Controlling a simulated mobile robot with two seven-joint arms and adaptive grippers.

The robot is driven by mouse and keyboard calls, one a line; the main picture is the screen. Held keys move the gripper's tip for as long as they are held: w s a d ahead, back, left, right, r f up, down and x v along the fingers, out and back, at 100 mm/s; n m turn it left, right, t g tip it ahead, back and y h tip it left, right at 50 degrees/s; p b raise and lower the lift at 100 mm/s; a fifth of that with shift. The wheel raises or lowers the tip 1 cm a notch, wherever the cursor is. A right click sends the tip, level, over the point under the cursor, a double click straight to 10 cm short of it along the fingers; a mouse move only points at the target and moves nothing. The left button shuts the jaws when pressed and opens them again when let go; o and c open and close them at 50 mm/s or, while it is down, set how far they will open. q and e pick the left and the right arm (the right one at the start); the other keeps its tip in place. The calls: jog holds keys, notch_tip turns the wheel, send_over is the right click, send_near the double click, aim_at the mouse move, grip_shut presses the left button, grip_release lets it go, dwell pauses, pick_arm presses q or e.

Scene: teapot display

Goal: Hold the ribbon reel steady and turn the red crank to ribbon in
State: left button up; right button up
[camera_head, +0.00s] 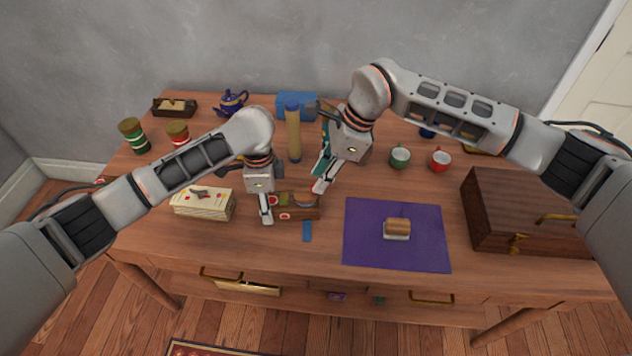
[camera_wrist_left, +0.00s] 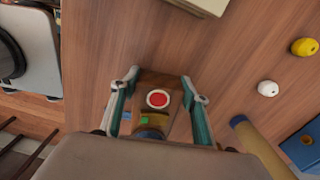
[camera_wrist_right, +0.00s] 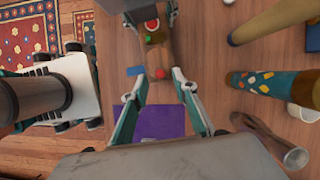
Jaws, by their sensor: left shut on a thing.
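The ribbon reel (camera_head: 297,213) is a small wooden block with red and green marks, standing mid-table. My left gripper (camera_wrist_left: 157,92) is shut on the reel's left end, one finger on each side; a red disc with a pale rim shows between them. A red round part, which looks like the crank's knob (camera_wrist_right: 160,74), shows in the right wrist view at the reel's near end. My right gripper (camera_wrist_right: 159,86) is open, its fingers spread either side of that red part; contact cannot be told. In the head view my right gripper (camera_head: 320,186) is just above the reel's right end.
A short blue strip (camera_head: 306,232) lies in front of the reel. A purple mat (camera_head: 365,250) with a small block is at right, and a wooden chest (camera_head: 490,220) beyond it. A pale stack (camera_head: 203,205) stands left. A tan cylinder (camera_head: 293,140) stands behind.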

aim_at(305, 192)
jog(key=shift+x, duration=1.5)
grip_shut()
